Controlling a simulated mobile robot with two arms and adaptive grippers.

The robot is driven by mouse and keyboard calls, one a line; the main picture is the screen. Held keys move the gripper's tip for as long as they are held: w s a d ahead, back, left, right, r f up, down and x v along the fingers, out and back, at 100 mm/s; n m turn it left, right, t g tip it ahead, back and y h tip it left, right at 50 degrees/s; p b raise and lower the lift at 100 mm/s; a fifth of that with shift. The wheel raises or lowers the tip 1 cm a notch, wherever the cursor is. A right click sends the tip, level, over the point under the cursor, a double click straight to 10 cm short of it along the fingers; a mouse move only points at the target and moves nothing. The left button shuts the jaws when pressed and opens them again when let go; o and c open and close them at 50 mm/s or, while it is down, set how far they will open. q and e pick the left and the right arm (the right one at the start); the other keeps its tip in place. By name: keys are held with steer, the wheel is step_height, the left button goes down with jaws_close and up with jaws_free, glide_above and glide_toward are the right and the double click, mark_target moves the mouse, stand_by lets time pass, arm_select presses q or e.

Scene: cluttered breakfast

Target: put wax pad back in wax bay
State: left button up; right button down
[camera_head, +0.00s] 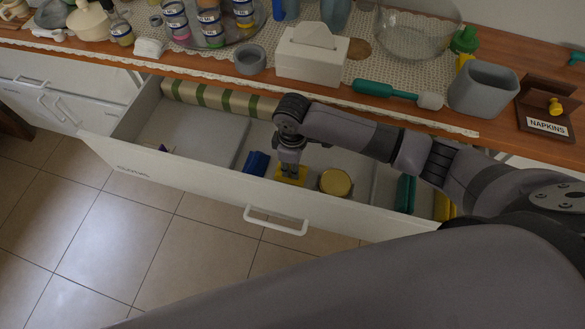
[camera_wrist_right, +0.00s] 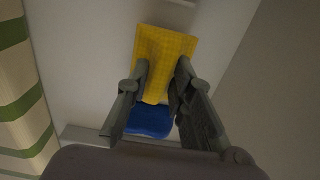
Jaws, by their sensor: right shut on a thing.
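The yellow wax pad (camera_head: 291,180) is in the middle part of the open drawer (camera_head: 190,185). My right gripper (camera_head: 290,170) points down into the drawer and is shut on the pad. In the right wrist view the flat yellow pad (camera_wrist_right: 165,50) sticks out between the two fingers (camera_wrist_right: 160,90). A blue item (camera_head: 257,163) lies just left of the pad, and a round yellow tin (camera_head: 335,182) stands to its right. I cannot tell from any readable label which bay is the wax bay, nor whether the pad touches the drawer floor. My left gripper is not in view.
A striped roll (camera_head: 220,99) lies along the drawer's back left, by a grey panel (camera_head: 205,135). Green (camera_head: 405,192) and yellow (camera_head: 443,207) items lie at the right end. The counter above holds a tissue box (camera_head: 310,55), a grey container (camera_head: 483,88) and a napkin holder (camera_head: 547,107).

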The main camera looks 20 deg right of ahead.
step_height(320, 180, down, 2)
steer(key=shift+f, duration=0.1)
steer(key=c, duration=1.4)
jaws_free()
step_height(320, 180, up, 12)
steer(key=shift+r+p, duration=0.15)
steer(key=shift+p, duration=0.55)
